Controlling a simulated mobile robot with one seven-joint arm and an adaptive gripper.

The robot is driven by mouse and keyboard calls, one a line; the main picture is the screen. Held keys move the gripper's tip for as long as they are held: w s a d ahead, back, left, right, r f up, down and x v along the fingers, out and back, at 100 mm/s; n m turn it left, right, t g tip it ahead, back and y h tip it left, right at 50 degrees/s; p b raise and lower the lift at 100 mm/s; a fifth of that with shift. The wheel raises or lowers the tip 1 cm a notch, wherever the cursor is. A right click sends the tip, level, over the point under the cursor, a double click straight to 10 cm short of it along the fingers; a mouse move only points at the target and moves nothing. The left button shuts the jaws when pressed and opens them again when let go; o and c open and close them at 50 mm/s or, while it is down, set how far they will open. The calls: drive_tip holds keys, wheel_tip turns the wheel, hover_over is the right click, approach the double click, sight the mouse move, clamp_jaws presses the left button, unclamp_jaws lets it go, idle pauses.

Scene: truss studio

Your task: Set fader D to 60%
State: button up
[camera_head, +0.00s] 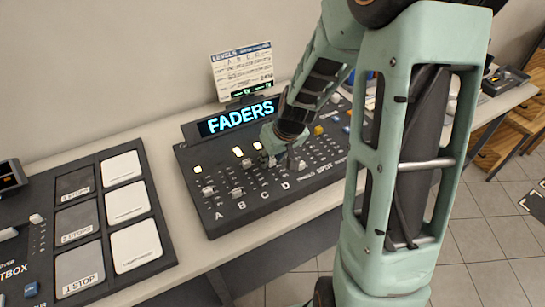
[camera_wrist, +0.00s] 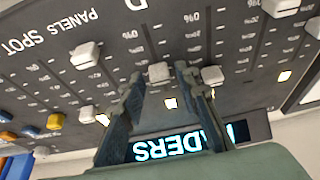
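Fader D's pale cap (camera_wrist: 158,72) sits on its slot below the upside-down D label (camera_wrist: 136,4) in the wrist view. My gripper (camera_wrist: 157,76) is open around this cap. One dark green finger is on each side, with what look like narrow gaps; contact cannot be told. The percent marks beside the cap are too blurred to read its level. In the camera_head view, my gripper (camera_head: 278,160) reaches down onto the fader panel (camera_head: 225,222) above the D label (camera_head: 285,184), and its fingers largely hide the D cap.
A neighbouring cap (camera_wrist: 212,75) stands close beside my right-hand finger in the wrist view. Another cap (camera_wrist: 85,55) is farther left. The lit FADERS sign (camera_head: 240,117) rises behind the panel, with a levels sheet (camera_head: 243,72) above. A panel of large pads (camera_head: 92,222) lies left.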

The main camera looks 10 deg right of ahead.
clamp_jaws()
drive_tip(key=shift+w+a+b, duration=0.15)
drive_tip(key=shift+w+b, duration=0.2)
drive_tip(key=shift+b, duration=0.3)
drive_tip(key=shift+o, duration=1.4)
unclamp_jaws()
drive_tip(key=shift+r, duration=0.15)
